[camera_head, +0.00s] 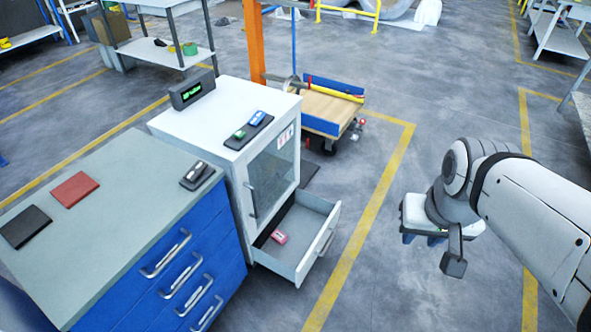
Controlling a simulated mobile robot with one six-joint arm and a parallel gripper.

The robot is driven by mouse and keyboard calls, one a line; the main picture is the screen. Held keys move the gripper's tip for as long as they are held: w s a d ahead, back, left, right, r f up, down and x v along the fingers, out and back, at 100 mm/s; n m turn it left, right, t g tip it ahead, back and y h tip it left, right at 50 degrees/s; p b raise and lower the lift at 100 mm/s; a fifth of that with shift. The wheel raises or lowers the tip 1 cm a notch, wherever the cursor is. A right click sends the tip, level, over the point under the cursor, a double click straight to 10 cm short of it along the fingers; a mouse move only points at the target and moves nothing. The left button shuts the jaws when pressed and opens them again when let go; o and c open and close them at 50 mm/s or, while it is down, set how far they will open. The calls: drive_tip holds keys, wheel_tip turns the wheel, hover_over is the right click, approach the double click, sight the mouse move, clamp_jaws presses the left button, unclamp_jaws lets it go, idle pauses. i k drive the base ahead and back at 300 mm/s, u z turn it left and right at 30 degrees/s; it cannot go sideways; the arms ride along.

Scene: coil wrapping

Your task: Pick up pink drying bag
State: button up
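A small pink bag (279,237) with a pale mark lies inside the open bottom drawer (307,257) of the white cabinet, near the drawer's left inner side. My gripper (424,240) is to the right of the drawer, above the floor and well apart from the bag. It points down, and its dark fingers show only in part below the pale wrist housing, so I cannot tell whether it is open or shut.
The white cabinet (217,120) has a glass door and small items on top. A blue drawer unit (205,262) stands to its left. A cart (318,107) stands behind the cabinet. The floor between my arm and the drawer is clear.

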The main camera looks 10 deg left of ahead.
sight(278, 235)
drive_tip(key=z, duration=0.4)
drive_tip(key=k, duration=0.1)
drive_tip(key=u, duration=1.2)
drive_tip(key=i, duration=1)
drive_tip(key=u, duration=0.05)
drive_tip(key=k, duration=0.45)
drive_tip(key=i, duration=0.4)
drive_tip(key=z, duration=1.4)
drive_tip(key=k, duration=0.2)
drive_tip(key=u, duration=0.15)
